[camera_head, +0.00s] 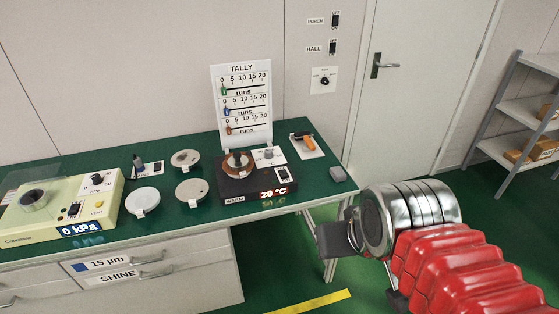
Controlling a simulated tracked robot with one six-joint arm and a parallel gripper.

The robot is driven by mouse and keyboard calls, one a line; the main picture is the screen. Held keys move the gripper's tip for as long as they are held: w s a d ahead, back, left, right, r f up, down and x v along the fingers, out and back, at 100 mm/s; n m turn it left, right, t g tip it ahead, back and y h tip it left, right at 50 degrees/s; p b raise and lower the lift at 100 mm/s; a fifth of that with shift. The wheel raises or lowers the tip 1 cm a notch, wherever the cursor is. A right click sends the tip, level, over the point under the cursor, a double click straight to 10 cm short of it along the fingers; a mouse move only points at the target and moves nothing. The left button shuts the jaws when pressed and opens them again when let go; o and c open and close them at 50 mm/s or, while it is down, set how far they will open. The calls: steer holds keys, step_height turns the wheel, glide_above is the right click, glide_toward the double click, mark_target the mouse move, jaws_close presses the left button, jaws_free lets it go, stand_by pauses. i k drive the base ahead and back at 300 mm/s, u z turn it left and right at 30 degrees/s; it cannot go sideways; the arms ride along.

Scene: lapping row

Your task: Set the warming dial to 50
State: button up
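The warming unit (232,188) is a dark box on the green bench, with a red display (273,192) reading 20 °C. Its dial (267,155) is a small knob on a white plate at the box's back right; its scale marks are too small to read. A black rocker switch (284,174) sits on the box's front right. A brown round plate with a knob-like piece stands on its left half. My gripper (333,240) shows as a dark block at the end of my arm, right of the bench and apart from the dial. Its fingers cannot be made out.
A cream pressure unit (20,226) reading 0 kPa stands at the bench's left. Several pale discs lie between the units. An orange-handled tool (303,138) and a grey block (338,174) lie to the right. A tally board (241,100) stands behind. Shelving (520,110) is at far right.

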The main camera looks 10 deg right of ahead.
mark_target(268, 155)
steer(key=z, duration=0.15)
steer(key=i, duration=1.05)
steer(key=u, duration=0.45)
